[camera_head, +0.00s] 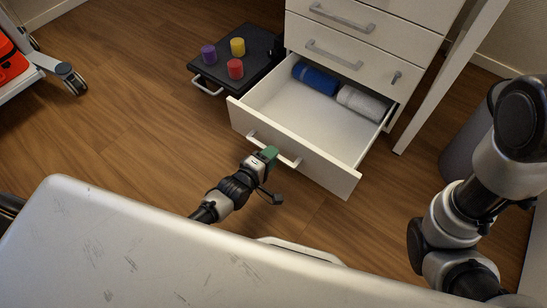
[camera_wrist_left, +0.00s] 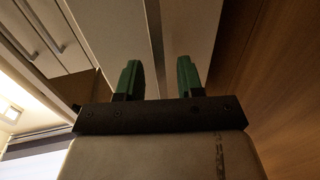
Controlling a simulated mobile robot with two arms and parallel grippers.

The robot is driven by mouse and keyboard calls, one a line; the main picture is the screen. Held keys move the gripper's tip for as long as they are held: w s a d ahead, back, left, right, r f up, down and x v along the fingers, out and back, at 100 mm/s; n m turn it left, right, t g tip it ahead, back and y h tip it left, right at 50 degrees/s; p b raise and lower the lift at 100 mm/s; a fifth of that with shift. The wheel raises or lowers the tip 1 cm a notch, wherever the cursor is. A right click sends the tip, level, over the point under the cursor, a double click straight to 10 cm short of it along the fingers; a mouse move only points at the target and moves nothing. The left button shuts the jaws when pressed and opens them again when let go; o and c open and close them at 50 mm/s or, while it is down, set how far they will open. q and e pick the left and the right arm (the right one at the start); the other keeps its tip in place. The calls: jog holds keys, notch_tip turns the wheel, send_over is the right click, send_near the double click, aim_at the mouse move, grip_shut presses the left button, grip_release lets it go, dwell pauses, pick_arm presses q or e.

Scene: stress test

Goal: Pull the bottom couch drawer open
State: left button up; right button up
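The bottom drawer (camera_head: 352,187) of the white cabinet stands pulled far out, its inside showing. A pale bar handle (camera_head: 290,161) is on its front. I cannot tell whether that strip is the handle. My right arm shows at the right edge; its gripper is out of view.
A blue roll (camera_head: 316,78) and a grey roll (camera_head: 362,103) lie at the drawer's back. A dark platform (camera_head: 222,72) with purple, yellow and red cylinders stands left of the cabinet. A grey bin (camera_head: 465,140) stands right. Wooden floor is clear left of the drawer.

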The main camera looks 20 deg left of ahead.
pick_arm(q)
jog(key=shift+b+x, duration=0.3)
jog(key=shift+x, duration=0.7)
jog(key=shift+c, duration=0.2)
grip_shut()
